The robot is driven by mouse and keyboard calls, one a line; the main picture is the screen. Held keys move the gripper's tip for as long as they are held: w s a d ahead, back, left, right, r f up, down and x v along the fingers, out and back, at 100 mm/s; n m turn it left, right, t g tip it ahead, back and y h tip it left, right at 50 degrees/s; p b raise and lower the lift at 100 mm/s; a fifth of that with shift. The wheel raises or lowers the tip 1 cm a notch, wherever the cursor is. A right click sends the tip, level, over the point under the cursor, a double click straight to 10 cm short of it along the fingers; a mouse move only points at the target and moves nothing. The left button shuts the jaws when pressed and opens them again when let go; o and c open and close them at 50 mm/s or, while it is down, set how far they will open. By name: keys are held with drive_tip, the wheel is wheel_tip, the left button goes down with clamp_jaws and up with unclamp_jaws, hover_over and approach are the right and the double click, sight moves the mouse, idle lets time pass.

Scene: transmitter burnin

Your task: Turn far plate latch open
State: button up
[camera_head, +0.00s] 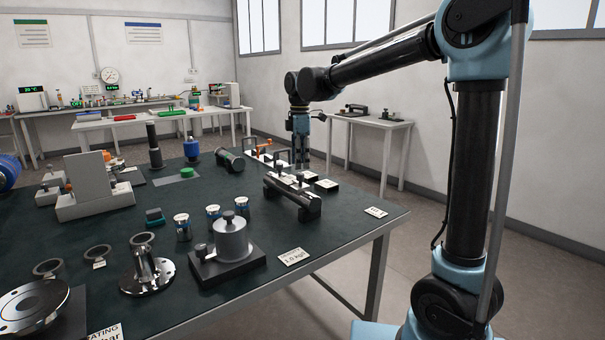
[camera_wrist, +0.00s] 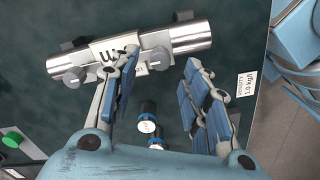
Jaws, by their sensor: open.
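A silver cylinder (camera_wrist: 165,45) lies across the upper part of the wrist view, with a white lettered tag on its front. I cannot tell which part is the far plate latch. My gripper (camera_wrist: 160,66) is open and empty, its fingers spread below the cylinder in the picture; the left fingertip overlaps the tag. In the head view my gripper (camera_head: 301,155) hangs above the far right of the table, over a dark bar-shaped fixture (camera_head: 292,198) with upright posts.
The dark green table (camera_head: 340,225) holds a grey pot on a black base (camera_head: 231,240), small jars (camera_head: 182,227), a flanged metal part (camera_head: 147,272) and a grey bracket (camera_head: 92,185). A density card (camera_wrist: 245,82) lies near the table edge. The table's right corner is mostly clear.

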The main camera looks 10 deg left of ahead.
sight(300, 174)
drive_tip(key=shift+f, duration=2.3)
